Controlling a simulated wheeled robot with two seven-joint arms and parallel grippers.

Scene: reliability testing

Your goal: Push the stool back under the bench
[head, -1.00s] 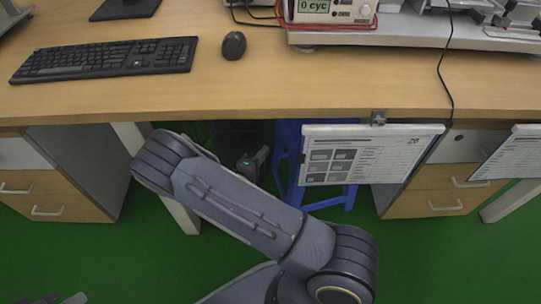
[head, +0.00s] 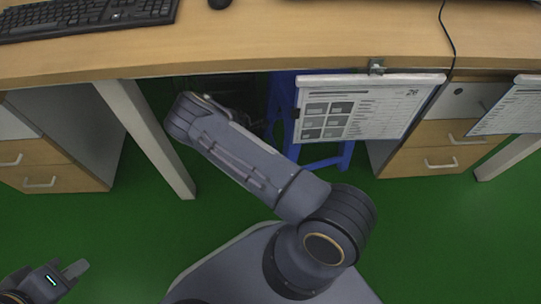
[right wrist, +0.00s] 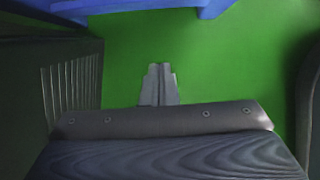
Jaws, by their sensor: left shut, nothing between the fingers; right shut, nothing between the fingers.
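The blue stool (head: 281,108) is under the bench (head: 300,50), partly hidden by a hanging sheet; its legs reach the green floor. In the right wrist view blue stool parts (right wrist: 150,5) cross the top edge. My right arm reaches under the bench at the stool's left. Its gripper is hidden in the head view. In the right wrist view my right gripper (right wrist: 158,72) is shut and empty, with green floor between its tips and the blue parts. My left gripper (head: 80,270) is shut and empty at lower left, far from the stool.
A clipped sheet (head: 362,112) hangs from the bench edge before the stool. Drawer units (head: 445,145) stand right and left, with a pale bench leg (head: 150,140) left of my right arm. A dark vented box (right wrist: 75,90) is close left of my right gripper.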

